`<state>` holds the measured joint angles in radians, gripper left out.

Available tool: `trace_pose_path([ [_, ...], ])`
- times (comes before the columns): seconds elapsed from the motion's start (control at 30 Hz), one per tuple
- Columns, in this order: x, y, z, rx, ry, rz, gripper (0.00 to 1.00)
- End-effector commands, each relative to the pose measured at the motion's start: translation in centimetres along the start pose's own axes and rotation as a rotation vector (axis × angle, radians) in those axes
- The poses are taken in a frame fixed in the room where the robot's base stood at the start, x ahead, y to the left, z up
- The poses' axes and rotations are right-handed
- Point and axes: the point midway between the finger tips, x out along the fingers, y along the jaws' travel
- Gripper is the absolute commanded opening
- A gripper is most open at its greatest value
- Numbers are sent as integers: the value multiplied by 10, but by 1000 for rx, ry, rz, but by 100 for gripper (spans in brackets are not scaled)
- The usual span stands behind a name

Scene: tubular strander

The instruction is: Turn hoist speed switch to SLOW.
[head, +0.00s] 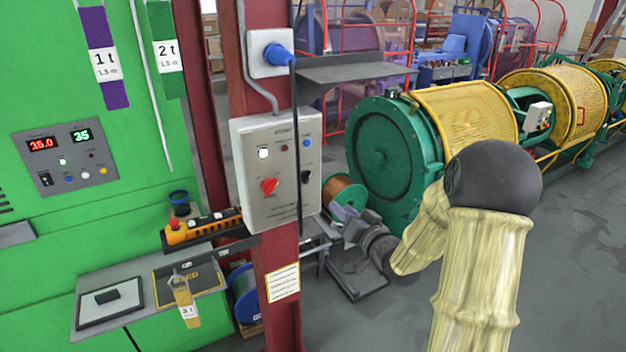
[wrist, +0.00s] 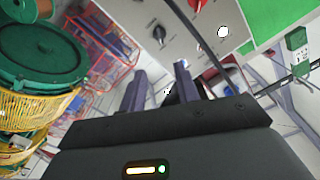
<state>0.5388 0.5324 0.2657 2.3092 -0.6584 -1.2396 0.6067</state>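The grey control box (head: 246,203) is on a red post. Its black rotary knob (head: 305,176), at the lower right of the face, looks like the hoist speed switch; the lettering is too small to read. In the wrist view, which is roughly upside down, the black knob (wrist: 158,33) shows near the top, beyond the fingertips, with a pale mark on it. A red knob (head: 269,187) is at the lower left of the box. My gripper (head: 343,212) is open and empty, to the right of the box and apart from it. Its two fingers (wrist: 160,80) are spread in the wrist view.
A black cable (head: 297,110) hangs down in front of the box from a blue plug (head: 279,54). A grey shelf (head: 350,70) juts out above. A copper spool (head: 343,193) and the green strander drum (head: 385,155) stand behind my gripper. An orange pendant (head: 205,226) lies at left.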

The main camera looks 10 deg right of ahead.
Motion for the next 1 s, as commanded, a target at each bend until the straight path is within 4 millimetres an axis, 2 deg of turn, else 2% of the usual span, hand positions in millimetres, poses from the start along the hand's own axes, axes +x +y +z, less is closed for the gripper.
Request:
trace_pose_path([
  [0.7,123,-3,-3,0,-1,-1,32],
  [0.9,150,-2,-2,0,-1,0,32],
  [1.0,158,-1,-1,0,0,1,32],
])
